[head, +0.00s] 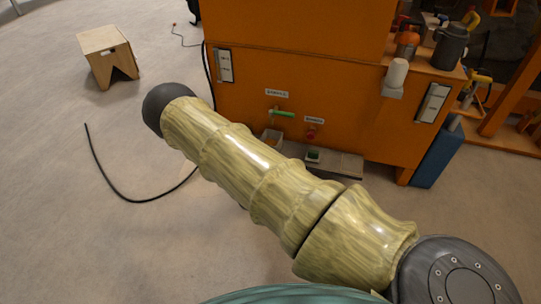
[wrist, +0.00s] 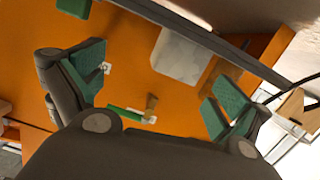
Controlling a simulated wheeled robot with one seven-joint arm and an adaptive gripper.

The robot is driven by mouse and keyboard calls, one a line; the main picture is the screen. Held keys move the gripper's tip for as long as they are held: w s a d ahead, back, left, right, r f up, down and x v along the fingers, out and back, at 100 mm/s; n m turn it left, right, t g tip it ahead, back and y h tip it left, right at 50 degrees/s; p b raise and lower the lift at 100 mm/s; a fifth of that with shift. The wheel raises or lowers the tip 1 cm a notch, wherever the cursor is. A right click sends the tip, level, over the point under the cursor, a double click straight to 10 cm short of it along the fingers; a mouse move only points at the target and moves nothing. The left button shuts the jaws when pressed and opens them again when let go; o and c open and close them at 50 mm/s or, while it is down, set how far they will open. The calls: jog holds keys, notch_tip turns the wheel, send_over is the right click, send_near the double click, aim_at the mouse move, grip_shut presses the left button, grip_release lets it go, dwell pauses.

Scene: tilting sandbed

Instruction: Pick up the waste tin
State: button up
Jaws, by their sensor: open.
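A pale grey, box-shaped tin (wrist: 180,55), which I take for the waste tin, shows in the wrist view beyond the gap between my fingers, towards the top. In the head view a small light container (head: 271,136) stands under the green-handled tap, partly hidden by my arm; it looks like the same tin. My gripper (wrist: 155,86) is open, with its green pads wide apart and nothing between them. The tin appears apart from both pads. The gripper does not show in the head view.
The orange cabinet (head: 340,80) carries a green tap handle (head: 281,114) and a red one (head: 311,133). A grey ledge (head: 346,166) runs below, with a small green-topped item (head: 313,155). A wooden stool (head: 107,52) and a black cable (head: 104,176) are on the open floor at left.

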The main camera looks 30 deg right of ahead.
jog(key=w+m+h+b, duration=0.2)
jog(key=w, duration=0.3)
jog(key=b, duration=0.3)
send_near(275, 132)
jog(key=shift+d+f+t, duration=0.15)
jog(key=shift+f+t, duration=0.1)
jog(key=shift+t, duration=0.05)
jog(key=b+x, duration=0.1)
jog(key=x, duration=0.1)
jog(key=b+x, duration=0.1)
jog(key=x, duration=0.1)
jog(key=shift+w+f, duration=0.15)
jog(key=shift+f, duration=0.1)
jog(key=shift+w+d+r+b, duration=0.15)
jog(key=shift+w+d+b, duration=0.1)
jog(key=shift+d+b, duration=0.15)
jog(key=c, duration=1.3)
